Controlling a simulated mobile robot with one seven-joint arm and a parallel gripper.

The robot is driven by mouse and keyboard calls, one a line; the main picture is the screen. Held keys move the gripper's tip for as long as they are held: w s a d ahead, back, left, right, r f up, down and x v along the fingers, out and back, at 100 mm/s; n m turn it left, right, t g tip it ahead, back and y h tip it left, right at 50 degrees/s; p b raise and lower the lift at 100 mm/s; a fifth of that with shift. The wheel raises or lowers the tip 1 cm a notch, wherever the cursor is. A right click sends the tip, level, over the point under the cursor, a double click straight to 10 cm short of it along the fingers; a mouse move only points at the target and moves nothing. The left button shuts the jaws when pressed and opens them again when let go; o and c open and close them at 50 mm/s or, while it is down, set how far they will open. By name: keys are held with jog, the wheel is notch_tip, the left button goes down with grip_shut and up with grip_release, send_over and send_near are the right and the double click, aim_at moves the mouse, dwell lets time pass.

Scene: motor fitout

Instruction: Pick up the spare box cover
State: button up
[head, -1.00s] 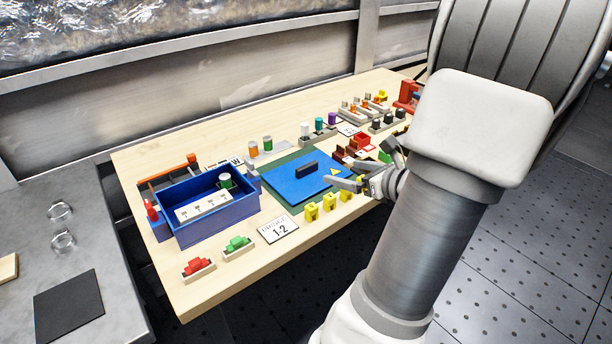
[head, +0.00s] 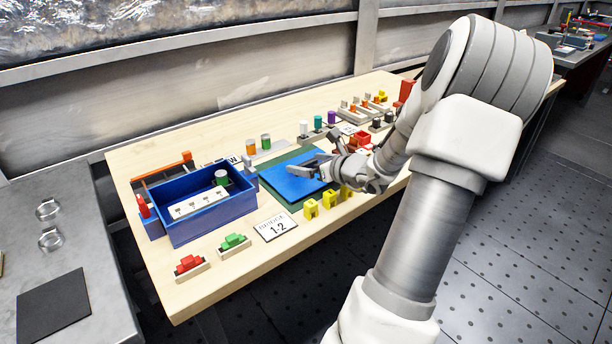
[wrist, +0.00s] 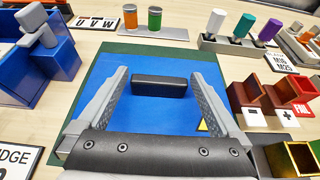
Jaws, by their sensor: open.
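The spare box cover is a flat blue plate (head: 284,183) with a dark block-shaped handle and a small yellow warning triangle. It lies on a dark green mat (head: 279,164) on the wooden table. In the wrist view the blue cover (wrist: 160,119) fills the middle, with its dark handle (wrist: 160,86) upright on top. My gripper (wrist: 162,82) is open, its fingers on either side of the handle with a gap to each. In the head view my gripper (head: 309,168) is over the cover and hides most of the handle.
A blue box (head: 209,224) with a white terminal strip stands left of the cover. Yellow blocks (head: 328,199) line the front edge. Orange and green cylinders (head: 258,145) stand behind. Red and brown holders (wrist: 262,99) stand close on the right. A label card (head: 275,227) lies in front.

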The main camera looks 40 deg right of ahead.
jog(key=shift+w+f, duration=0.25)
jog(key=shift+w, duration=0.35)
grip_shut()
